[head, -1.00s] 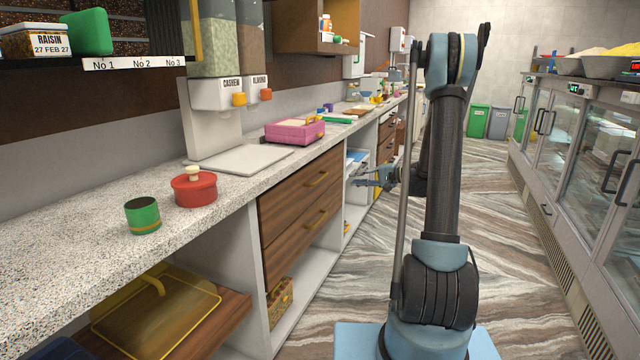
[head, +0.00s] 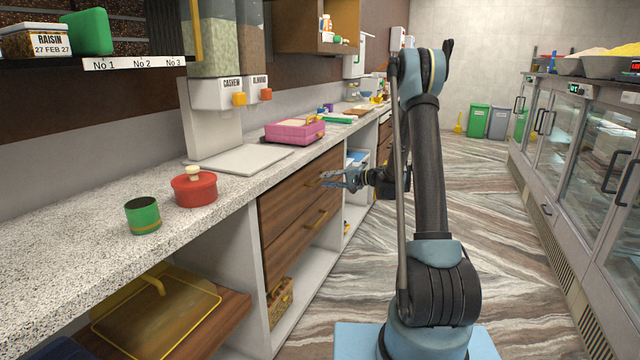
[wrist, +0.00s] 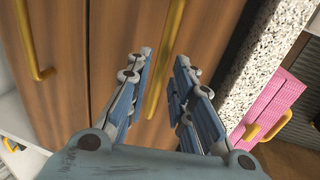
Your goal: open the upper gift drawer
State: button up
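The upper drawer (head: 285,205) is a brown wood front just under the counter; it looks closed. Its slim yellow handle (head: 313,181) is partly covered by my fingers in the head view. My gripper (head: 323,179) is in front of that handle. In the wrist view my gripper (wrist: 162,57) is open, with one blue finger on each side of the upper handle (wrist: 171,50) as pictured. Whether the fingers touch the handle or reach around it, I cannot tell. The lower drawer (head: 290,250) below also looks closed, with its own yellow handle (head: 316,219).
The speckled counter (head: 95,255) runs above the drawers, holding a pink box (head: 294,132), a red pot (head: 194,190) and a green tin (head: 142,215). An open shelf bay (head: 355,190) lies beyond the drawers. The striped floor (head: 500,220) is clear toward the glass cabinets (head: 600,165) on the right.

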aim_at(320, 180)
jog(key=shift+x, duration=2)
grip_shut()
